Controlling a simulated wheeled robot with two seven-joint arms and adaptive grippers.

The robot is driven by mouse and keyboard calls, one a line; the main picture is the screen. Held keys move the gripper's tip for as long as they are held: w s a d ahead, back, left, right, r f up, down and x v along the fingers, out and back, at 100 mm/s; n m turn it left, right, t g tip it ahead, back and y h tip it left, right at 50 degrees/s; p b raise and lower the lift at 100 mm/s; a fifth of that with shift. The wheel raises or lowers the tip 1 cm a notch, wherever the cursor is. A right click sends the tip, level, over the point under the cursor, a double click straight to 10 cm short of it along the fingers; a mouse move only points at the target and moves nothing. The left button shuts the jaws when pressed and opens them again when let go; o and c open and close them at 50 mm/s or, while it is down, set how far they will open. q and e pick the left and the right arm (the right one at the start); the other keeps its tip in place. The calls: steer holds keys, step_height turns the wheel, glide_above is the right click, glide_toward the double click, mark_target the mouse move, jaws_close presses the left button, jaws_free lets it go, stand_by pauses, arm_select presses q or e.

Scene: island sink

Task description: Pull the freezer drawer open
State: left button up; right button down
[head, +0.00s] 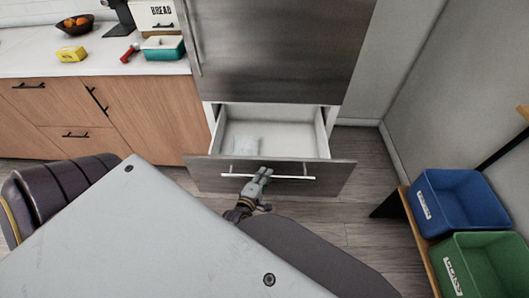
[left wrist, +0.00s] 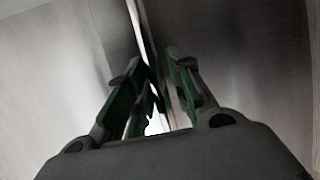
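The freezer drawer (head: 210,172) stands pulled out from under the steel fridge door (head: 280,50) in the head view. A light bar handle (head: 293,177) runs across the drawer's steel front. My left gripper (head: 264,173) is at the middle of this handle. In the left wrist view, the fingers of my left gripper (left wrist: 155,92) are on either side of the handle (left wrist: 143,30), closed around it. The exact contact is dark and partly hidden. My right gripper is not in view.
A blue bin (head: 460,200) and a green bin (head: 485,265) sit on a wooden rack at the right. Wooden cabinets (head: 150,110) stand left of the fridge. Some floor (head: 370,160) is clear between the drawer and the bins.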

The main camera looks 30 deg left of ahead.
arm_select(q)
steer(key=shift+s+r, duration=0.1)
steer(key=shift+s, duration=0.1)
steer(key=v, duration=1.1)
steer(key=shift+s, duration=0.25)
stand_by(0.4)
steer(key=shift+d, duration=0.15)
stand_by(0.5)
